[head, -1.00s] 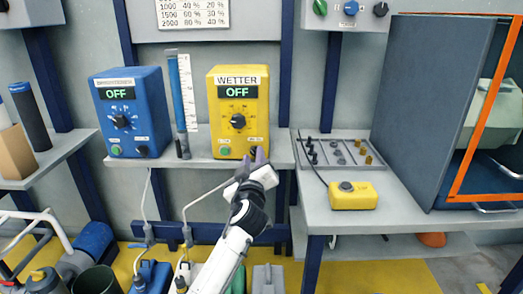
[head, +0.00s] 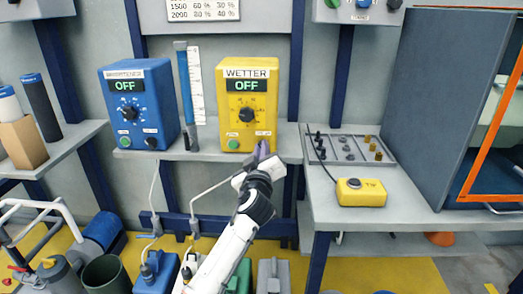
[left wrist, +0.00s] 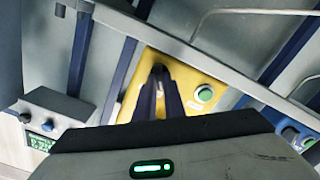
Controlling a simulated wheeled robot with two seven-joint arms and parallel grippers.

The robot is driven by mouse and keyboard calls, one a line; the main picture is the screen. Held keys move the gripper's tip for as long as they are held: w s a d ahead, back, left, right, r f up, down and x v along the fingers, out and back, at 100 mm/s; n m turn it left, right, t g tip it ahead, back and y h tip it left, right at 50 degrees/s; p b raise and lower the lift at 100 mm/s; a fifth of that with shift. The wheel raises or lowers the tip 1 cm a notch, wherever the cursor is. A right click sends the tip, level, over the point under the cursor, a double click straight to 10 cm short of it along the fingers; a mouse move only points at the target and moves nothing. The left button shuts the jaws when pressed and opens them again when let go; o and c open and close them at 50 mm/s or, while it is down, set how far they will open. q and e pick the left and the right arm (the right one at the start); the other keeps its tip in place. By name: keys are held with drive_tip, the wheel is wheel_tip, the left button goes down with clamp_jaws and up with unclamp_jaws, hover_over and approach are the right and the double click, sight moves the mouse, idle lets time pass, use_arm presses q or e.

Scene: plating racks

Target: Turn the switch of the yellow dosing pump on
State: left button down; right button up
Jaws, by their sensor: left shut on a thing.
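The yellow dosing pump (head: 247,104), labelled WETTER, stands on the wall shelf and its display (head: 246,86) reads OFF. It has a black dial (head: 246,114) and a green button (head: 233,144) at lower left. My left gripper (head: 263,150) is at the pump's lower right corner and covers the switch there in the head view. In the left wrist view the gripper (left wrist: 158,88) is shut on the black switch (left wrist: 160,70), on the yellow face beside the green button (left wrist: 204,94). My right gripper is not in view.
A blue pump (head: 138,100), also reading OFF, stands to the left, with an upright gauge tube (head: 189,95) between the pumps. A bench (head: 400,205) at right holds a yellow box (head: 361,193) and a tray of small parts (head: 350,148).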

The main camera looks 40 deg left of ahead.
use_arm(q)
drive_tip(key=shift+w+d+m+p, duration=0.15)
drive_tip(key=shift+m+p, duration=0.35)
drive_tip(key=shift+m, duration=2.9)
drive_tip(key=shift+d+m+p, duration=0.15)
drive_tip(key=shift+m+p, duration=0.35)
drive_tip(key=shift+m, duration=2.9)
drive_tip(key=shift+f, duration=0.1)
drive_tip(key=c, duration=1.8)
unclamp_jaws()
drive_tip(key=shift+c, duration=0.2)
